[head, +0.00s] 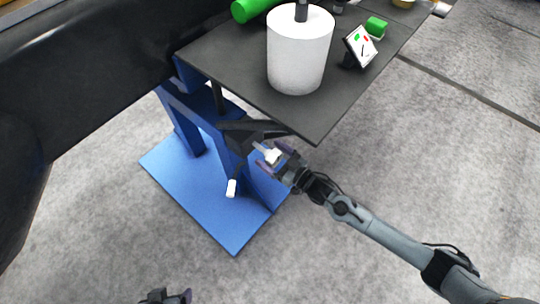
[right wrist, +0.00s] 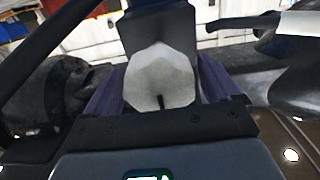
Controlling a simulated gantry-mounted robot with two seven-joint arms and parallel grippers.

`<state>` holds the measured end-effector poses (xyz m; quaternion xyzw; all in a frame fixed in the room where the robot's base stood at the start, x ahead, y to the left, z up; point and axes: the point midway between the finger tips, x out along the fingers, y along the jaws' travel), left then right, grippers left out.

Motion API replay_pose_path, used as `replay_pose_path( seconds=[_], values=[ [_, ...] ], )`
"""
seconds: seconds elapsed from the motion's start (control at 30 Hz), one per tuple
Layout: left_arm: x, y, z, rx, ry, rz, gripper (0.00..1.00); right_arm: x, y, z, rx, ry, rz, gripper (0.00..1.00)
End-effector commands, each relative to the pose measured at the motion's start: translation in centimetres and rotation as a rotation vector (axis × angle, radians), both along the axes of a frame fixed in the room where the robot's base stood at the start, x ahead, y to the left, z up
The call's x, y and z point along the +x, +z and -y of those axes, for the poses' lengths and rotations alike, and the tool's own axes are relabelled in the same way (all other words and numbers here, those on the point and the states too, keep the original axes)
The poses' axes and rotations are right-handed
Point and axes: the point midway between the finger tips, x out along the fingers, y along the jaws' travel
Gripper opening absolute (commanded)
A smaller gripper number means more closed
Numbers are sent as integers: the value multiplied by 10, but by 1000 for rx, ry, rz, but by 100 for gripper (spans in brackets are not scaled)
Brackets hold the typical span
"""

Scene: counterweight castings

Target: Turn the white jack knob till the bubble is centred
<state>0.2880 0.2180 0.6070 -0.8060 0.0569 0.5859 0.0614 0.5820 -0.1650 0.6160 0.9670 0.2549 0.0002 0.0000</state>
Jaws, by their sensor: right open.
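The white jack knob (head: 273,156) sits under the near edge of the dark platform (head: 225,67). My right gripper (head: 268,153) is open around it, one finger on each side. In the right wrist view the faceted knob (right wrist: 160,78) fills the space between the purple fingers; a dark line marks its lower face. I cannot tell whether the fingers touch it. A small white dial (head: 361,46) with green and red marks and a dark needle stands on the platform. I cannot make out a bubble. My left gripper (head: 166,297) is partly cut off at the bottom edge.
A blue stand (head: 205,205) is below. A white-tipped lever (head: 232,188) hangs left of my right gripper. Grey floor is clear at right.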

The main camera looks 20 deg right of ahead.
Motion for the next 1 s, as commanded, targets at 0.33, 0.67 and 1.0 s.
replay_pose_path(
  seconds=[0.33, 0.67, 1.0],
  values=[
    [0, -5, 1, -4, 2, -1, 79, 9, 0, -6, 0, 1, -1, 90],
    [0, -5, 0, 1, -2, -1, 79, 9, 0, -6, 0, 1, 0, 59],
    [0, -2, -2, 7, -6, -1, 79, 9, 1, -5, 10, 0, -6, 39]
  ],
)
